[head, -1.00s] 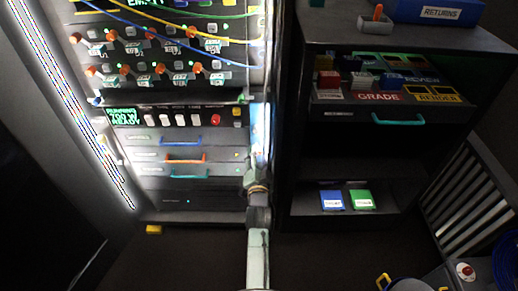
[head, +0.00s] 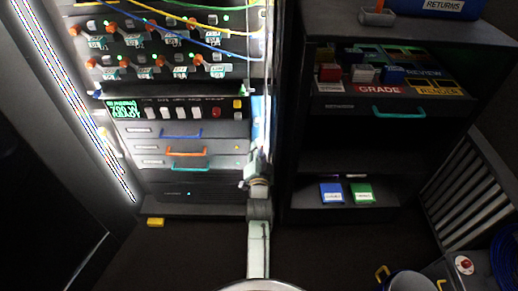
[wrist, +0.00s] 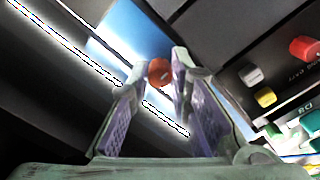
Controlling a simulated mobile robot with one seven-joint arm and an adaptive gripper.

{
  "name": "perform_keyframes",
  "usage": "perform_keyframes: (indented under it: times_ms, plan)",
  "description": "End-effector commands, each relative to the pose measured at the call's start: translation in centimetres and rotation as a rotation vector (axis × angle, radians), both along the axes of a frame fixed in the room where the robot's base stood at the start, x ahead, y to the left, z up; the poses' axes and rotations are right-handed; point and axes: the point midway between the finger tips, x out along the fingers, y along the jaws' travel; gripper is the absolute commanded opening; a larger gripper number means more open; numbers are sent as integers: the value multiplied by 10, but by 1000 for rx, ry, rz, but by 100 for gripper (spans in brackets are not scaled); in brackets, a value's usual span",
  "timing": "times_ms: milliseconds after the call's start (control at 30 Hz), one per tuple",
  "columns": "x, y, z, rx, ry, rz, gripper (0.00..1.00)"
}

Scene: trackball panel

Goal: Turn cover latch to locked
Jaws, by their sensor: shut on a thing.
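My gripper (wrist: 159,68) is shut on a small orange-red knob (wrist: 158,73) in the wrist view. The knob sits between the two fingertips, in front of a pale blue panel (wrist: 118,30). I take the knob for the cover latch, but no locked or unlocked marking on it is readable. In the head view my gripper (head: 262,152) is at the right edge of the lit rack, beside a blue strip (head: 257,132). The knob is hidden there by glare and my arm.
The rack's control panel (head: 178,109) has several switches and buttons; a red button (wrist: 305,48) and a yellow button (wrist: 265,97) show near my gripper. Drawers with coloured handles (head: 187,151) lie below. A dark shelf unit (head: 310,165) stands close on the right.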

Motion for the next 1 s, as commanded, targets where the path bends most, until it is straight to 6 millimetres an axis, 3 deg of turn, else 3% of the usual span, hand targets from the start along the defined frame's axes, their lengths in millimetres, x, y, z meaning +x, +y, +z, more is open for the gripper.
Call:
perform_keyframes:
  times_ms: [467, 1000]
  plan:
    - [1, 0, 0, -125, -2, 1, 0]
    - [1, -1, -1, -612, -2, 1, 0]
